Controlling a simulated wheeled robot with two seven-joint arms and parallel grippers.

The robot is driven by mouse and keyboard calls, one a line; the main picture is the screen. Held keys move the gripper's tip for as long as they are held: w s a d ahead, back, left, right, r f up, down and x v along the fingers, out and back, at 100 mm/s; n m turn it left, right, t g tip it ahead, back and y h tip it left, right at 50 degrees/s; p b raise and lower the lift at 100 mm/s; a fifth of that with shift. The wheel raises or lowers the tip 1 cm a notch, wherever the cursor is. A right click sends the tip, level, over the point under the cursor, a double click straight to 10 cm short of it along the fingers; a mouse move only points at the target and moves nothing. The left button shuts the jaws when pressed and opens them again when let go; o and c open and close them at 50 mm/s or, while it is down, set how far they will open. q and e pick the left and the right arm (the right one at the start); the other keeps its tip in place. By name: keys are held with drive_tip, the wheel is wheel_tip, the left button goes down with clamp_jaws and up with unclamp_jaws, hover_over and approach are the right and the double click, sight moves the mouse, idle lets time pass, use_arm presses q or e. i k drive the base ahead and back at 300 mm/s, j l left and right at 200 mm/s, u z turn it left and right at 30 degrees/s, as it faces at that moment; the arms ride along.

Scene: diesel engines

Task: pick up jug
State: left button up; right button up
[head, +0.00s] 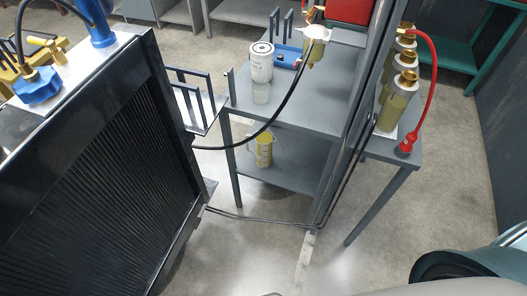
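A yellow jug (264,151), which looks like a translucent measuring jug, stands upright on the lower shelf of a grey metal table (315,105). The tabletop is above it. A black hose (257,138) passes above the jug in the picture. Neither of my grippers is in view.
A large black radiator (90,160) fills the left side. Brass-topped cylinders (403,90) and a red hose (432,85) are at right. The floor in front is open, with a cable across it.

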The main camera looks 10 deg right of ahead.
sight(264, 153)
drive_tip(key=l+u, duration=0.35)
drive_tip(key=i+l+u, duration=0.1)
drive_tip(key=l+u, duration=0.15)
drive_tip(key=u, duration=0.15)
drive_tip(key=l+u, duration=0.35)
drive_tip(key=k+j, duration=0.05)
drive_tip(key=j, duration=0.05)
